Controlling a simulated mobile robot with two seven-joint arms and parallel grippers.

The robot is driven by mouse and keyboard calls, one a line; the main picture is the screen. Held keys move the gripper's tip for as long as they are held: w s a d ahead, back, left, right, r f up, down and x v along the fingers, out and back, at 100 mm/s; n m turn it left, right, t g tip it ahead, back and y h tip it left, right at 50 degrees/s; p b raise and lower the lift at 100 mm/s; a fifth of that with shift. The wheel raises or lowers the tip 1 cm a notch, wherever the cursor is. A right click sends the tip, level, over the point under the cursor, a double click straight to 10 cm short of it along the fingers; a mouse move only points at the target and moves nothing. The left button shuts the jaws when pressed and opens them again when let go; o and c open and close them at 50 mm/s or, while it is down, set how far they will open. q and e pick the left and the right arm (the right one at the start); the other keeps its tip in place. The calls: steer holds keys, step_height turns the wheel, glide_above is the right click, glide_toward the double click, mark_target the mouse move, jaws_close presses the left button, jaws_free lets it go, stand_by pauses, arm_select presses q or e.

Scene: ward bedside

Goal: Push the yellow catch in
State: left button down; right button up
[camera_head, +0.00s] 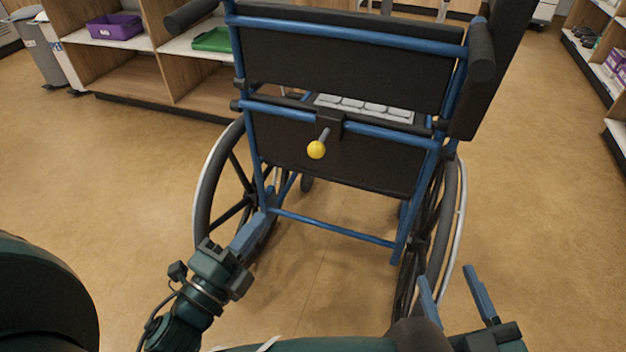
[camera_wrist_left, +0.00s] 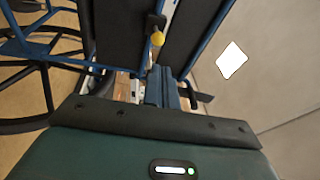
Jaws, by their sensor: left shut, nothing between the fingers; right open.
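The yellow catch (camera_head: 316,150) is a round knob on a short grey stem, sticking out from a dark bracket on the back of a blue-framed wheelchair (camera_head: 335,229). In the left wrist view the yellow catch (camera_wrist_left: 157,39) shows just beyond the fingertips. My left gripper (camera_head: 261,220) is shut and empty, below and left of the catch in the head view, apart from it. Its closed fingers (camera_wrist_left: 164,72) point toward the chair back. My right gripper (camera_head: 450,285) is open and empty at the lower right, near the right wheel.
The wheelchair's large wheels stand left (camera_head: 205,190) and right (camera_head: 458,215) of its frame. A wooden shelf (camera_head: 125,75) with a purple bin (camera_head: 115,27) and a green tray (camera_head: 212,40) is behind left. Open floor (camera_head: 545,220) lies to the right.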

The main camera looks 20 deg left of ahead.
mark_target(312, 156)
arm_select(q)
steer(key=shift+w+d+f+m, duration=0.2)
steer(key=shift+f+m, duration=0.15)
steer(key=shift+m, duration=0.15)
steer(key=x, duration=1.3)
steer(key=shift+w+d+r, duration=0.25)
steer(key=shift+r, duration=0.05)
steer(key=shift+w, duration=0.1)
